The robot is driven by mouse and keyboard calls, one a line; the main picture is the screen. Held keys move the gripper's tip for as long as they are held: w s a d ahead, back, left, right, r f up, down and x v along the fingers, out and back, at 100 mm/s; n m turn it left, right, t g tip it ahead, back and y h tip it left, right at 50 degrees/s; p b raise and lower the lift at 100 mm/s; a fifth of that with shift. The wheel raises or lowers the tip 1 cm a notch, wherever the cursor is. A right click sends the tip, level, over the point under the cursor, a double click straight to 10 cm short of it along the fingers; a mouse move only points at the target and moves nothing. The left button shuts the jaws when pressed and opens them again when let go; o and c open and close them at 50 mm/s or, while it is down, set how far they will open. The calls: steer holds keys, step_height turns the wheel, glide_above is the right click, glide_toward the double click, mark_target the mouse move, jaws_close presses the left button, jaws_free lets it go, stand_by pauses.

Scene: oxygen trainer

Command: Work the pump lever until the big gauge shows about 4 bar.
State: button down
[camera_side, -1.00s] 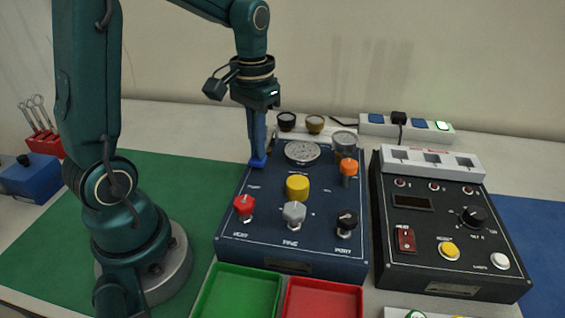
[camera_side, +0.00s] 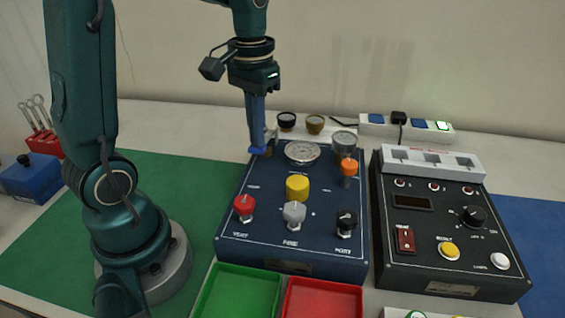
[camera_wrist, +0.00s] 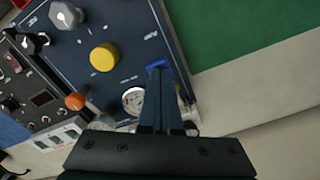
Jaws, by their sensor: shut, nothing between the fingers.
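My gripper (camera_side: 257,148) is shut and empty, pointing down over the back-left corner of the dark blue panel (camera_side: 330,262). A blue piece shows at the finger ends; I cannot tell whether it is fingertip or lever handle. A small part (camera_side: 269,148) shows just right of the fingers, mostly hidden; I cannot make out a pump lever for sure. The big round gauge (camera_side: 302,153) lies right of my gripper; its reading is too small to tell. In the wrist view, the gauge (camera_wrist: 131,98) is partly covered by my fingers (camera_wrist: 157,66).
The panel carries yellow (camera_side: 297,188), red (camera_side: 243,206), grey (camera_side: 293,214), black (camera_side: 346,222) and orange (camera_side: 348,167) knobs. A smaller gauge (camera_side: 344,141) stands behind. A black control box (camera_side: 455,288) is at the right. Green (camera_side: 238,290) and red (camera_side: 322,298) trays are in front.

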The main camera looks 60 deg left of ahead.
steer(key=shift+f, duration=1.95)
steer(key=shift+r, duration=1.95)
steer(key=shift+f, duration=0.1)
steer(key=shift+f, duration=1.8)
steer(key=shift+r, duration=1.9)
